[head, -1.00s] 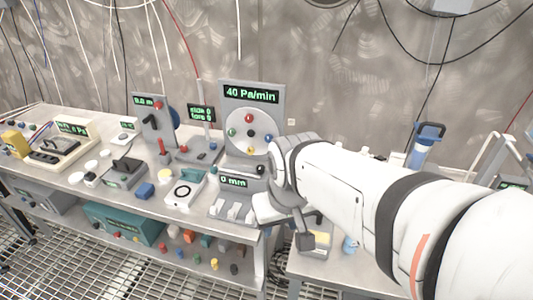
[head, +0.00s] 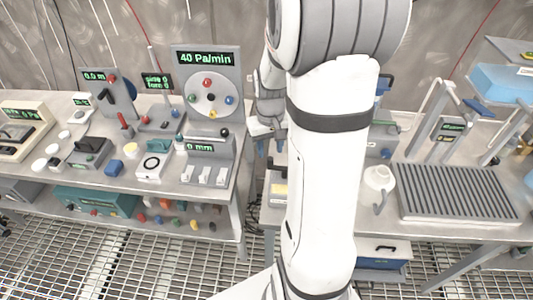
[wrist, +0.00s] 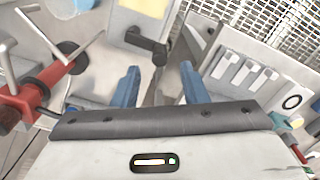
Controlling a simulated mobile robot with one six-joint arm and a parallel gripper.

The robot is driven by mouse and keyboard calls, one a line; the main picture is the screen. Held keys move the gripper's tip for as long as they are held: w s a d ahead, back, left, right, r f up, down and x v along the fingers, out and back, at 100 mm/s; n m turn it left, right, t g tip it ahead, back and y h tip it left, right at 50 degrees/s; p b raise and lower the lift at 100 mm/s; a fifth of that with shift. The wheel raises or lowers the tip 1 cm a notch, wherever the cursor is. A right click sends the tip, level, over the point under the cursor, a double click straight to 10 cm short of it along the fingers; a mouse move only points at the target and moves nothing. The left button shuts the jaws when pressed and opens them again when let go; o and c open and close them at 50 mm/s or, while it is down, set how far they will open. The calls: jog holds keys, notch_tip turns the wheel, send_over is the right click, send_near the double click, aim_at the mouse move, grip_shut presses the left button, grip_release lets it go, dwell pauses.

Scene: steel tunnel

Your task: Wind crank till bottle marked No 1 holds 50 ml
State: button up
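My gripper (head: 271,148) hangs over the gap between the two benches. In the wrist view its two blue fingers stand apart with nothing held between them (wrist: 158,72). Just beyond the fingertips is a dark handle (wrist: 147,46) on a light box with a pale yellow panel. I cannot tell whether this handle is the crank. The box (head: 278,190) is partly hidden by my arm in the head view. A red cylindrical fitting (wrist: 45,88) with metal rods lies left of the fingers. I cannot make out a bottle marked No 1.
The left bench carries a "40 Pa/min" panel (head: 206,58) and a "0 mm" unit (head: 202,160) with pale switches. On the right bench stand a white jug (head: 379,182) and a ribbed grey tray (head: 458,193). My arm hides the middle. Grating floor (head: 150,265) lies in front.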

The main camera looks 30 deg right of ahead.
aim_at(270, 158)
notch_tip(270, 158, down, 5)
jog(key=shift+f, duration=0.1)
dwell(0.3)
grip_shut()
jog(key=shift+a, duration=0.2)
jog(key=shift+d, duration=0.2)
